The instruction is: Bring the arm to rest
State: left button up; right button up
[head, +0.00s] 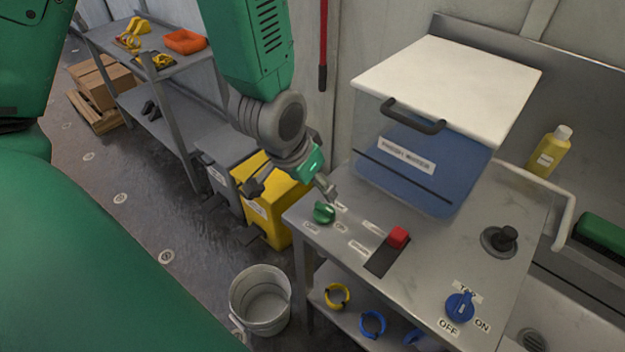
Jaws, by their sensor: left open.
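My left arm comes down from the top in the head view. My left gripper (291,188) is open and empty, above and just left of the steel counter (420,255). One finger is close to a green knob (324,212) on the counter's left corner; whether they touch I cannot tell. The knob has labels beside it. A red switch (398,237) sits on a dark plate right of the knob. A blue knob (460,306) with TAP, OFF and ON labels is at the front. My right gripper is not in view.
A lidded box (440,75) with a black handle stands behind the knobs. A yellow bin (265,200) and grey bin (221,158) stand below the gripper. A bucket (261,299) is on the floor. A shelf unit (165,110) stands at back left. A yellow bottle (548,152) is at right.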

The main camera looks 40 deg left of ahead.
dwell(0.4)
pick_arm(q)
jog(key=s+f+g+b, duration=0.1)
jog(key=s+f+b, duration=0.3)
jog(key=f, duration=0.6)
jog(key=s+f+g+b, duration=0.1)
jog(key=s+f+b, duration=0.2)
jog(key=s+f, duration=0.5)
jog(key=s+a+f+g+b, duration=0.1)
jog(key=s+f+b, duration=0.3)
jog(key=f, duration=0.9)
jog(key=shift+s+f+g+b, duration=0.35)
jog(key=shift+s+g, duration=0.15)
jog(key=shift+s, duration=0.65)
